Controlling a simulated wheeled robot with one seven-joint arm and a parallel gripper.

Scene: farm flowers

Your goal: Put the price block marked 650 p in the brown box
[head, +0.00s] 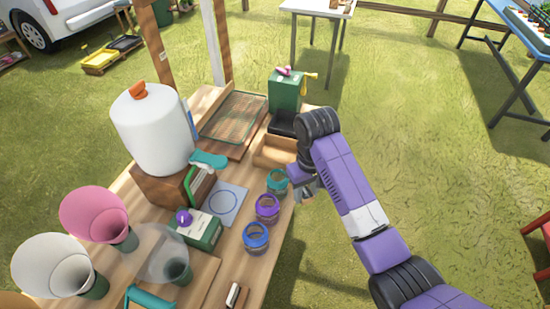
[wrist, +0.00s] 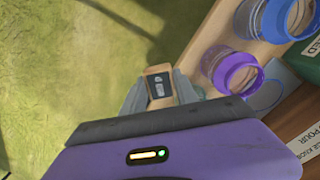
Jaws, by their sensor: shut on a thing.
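My gripper (wrist: 158,92) is shut on a small light-wood block (wrist: 158,82) with a dark label; its marking is too small to read. In the head view my gripper (head: 304,188) hangs at the table's right edge, beside the teal-rimmed jar, and the block cannot be made out there. A low, open brown box (head: 273,153) stands on the table just beyond and left of my gripper, partly hidden by my arm.
Jars with teal (head: 277,182), purple (head: 266,208) and blue (head: 256,237) rims line the right edge of the wooden table (head: 228,271). Open grass lies right.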

